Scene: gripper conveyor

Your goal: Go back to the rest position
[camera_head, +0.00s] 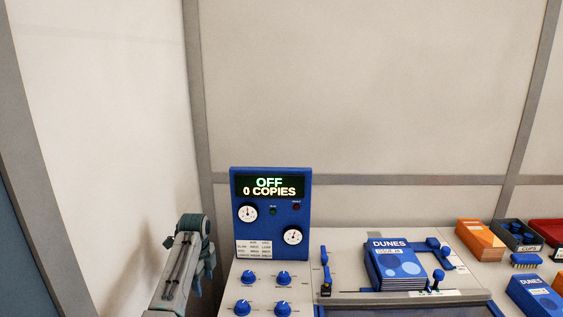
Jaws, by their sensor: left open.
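My left arm (178,270) rises at the lower left of the head view, to the left of the machine. My left gripper (204,272) hangs down at its far end, beside the left edge of the control table. It is partly hidden by the arm, and its jaws are open with nothing seen in them. It appears apart from the blue control panel (272,222). My right gripper is not in view.
The panel's display (270,187) reads "OFF 0 COPIES". Several blue knobs (284,278) stand below it. A stack of "DUNES" booklets (396,266) lies between blue clamps (438,247). At right are an orange box (480,240), a dark bin (517,235) and a brush (526,261).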

